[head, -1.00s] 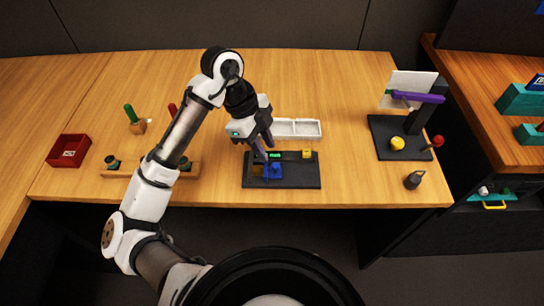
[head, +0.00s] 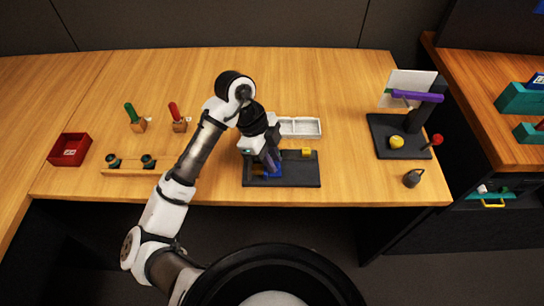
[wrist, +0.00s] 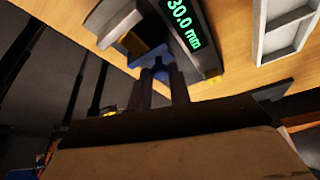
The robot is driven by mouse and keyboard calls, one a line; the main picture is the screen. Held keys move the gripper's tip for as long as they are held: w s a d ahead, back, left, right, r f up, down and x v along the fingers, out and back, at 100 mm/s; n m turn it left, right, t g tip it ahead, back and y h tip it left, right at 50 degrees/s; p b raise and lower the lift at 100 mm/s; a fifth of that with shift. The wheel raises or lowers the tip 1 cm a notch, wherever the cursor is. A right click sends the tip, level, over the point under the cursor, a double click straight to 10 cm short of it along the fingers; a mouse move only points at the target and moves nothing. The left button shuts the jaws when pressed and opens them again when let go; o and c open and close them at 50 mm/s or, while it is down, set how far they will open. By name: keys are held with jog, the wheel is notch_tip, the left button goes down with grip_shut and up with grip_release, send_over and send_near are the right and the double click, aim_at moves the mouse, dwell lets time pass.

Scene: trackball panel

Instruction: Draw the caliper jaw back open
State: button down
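The caliper stands on a black base (head: 300,173) near the table's front edge. Its blue jaw (head: 272,172) is largely covered by my gripper (head: 270,166) in the head view. In the wrist view the blue jaw (wrist: 150,54) sits near a brown-yellow block (wrist: 130,42), and the green display (wrist: 183,22) reads 30.0 mm. My gripper's two fingers (wrist: 162,74) point at the blue jaw, with a blue part between their tips. A narrow gap shows between the fingers; whether they press on the blue part is unclear.
A white divided tray (head: 299,127) lies behind the base. A yellow block (head: 307,152) sits at the base's back right. A wooden rack (head: 135,167) and red box (head: 70,150) are left.

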jog(key=shift+d, duration=0.95)
jog(key=c, duration=1.6)
grip_release()
jog(key=shift+d, duration=0.1)
jog(key=shift+o, duration=0.2)
jog(key=shift+w+a+r, duration=0.1)
jog(key=shift+a+r, duration=0.1)
jog(key=shift+r, duration=0.05)
jog(key=b+v, duration=0.1)
jog(key=v, duration=1.2)
jog(key=shift+b, duration=0.3)
jog(key=shift+r, duration=0.1)
